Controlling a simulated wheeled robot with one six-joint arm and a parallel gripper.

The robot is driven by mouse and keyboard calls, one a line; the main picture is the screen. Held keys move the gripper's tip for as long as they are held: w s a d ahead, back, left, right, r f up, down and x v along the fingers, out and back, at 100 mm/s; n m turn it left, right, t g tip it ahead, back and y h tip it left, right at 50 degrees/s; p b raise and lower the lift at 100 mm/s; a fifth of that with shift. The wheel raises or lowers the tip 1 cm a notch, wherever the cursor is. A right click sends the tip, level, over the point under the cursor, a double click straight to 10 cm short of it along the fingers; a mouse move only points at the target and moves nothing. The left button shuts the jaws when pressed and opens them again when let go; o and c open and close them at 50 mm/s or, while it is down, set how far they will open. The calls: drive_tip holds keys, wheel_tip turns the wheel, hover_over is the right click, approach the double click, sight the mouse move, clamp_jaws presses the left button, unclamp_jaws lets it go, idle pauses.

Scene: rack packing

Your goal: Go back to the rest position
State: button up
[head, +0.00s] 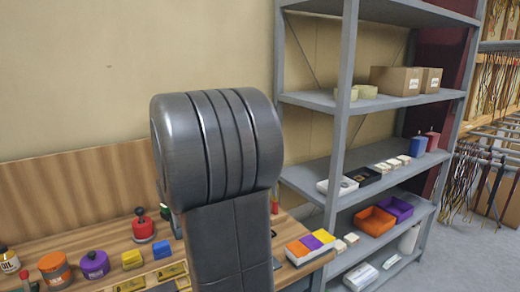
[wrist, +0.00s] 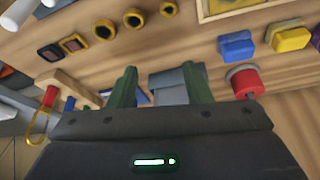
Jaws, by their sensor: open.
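My gripper (wrist: 160,84) shows in the wrist view with its two green fingers apart, over the wooden workbench (wrist: 140,55). A grey-blue object (wrist: 176,80) appears between and behind the fingers. I cannot tell how far it is from them, but nothing is seen clamped. A red-topped grey item (wrist: 245,80) is just right of the fingers. In the head view my dark arm fills the middle and hides part of the bench; the gripper itself is hidden there.
In the head view the bench holds an orange jar (head: 55,269), a purple jar (head: 94,264), a yellow block (head: 132,259) and a red-knobbed item (head: 142,228). A tray of coloured blocks (head: 298,261) sits at right. A grey shelf rack (head: 343,110) stands close to my arm's right.

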drive_tip(key=shift+s+d+f, duration=0.25)
drive_tip(key=shift+s+d, duration=0.1)
drive_tip(key=shift+d, duration=0.2)
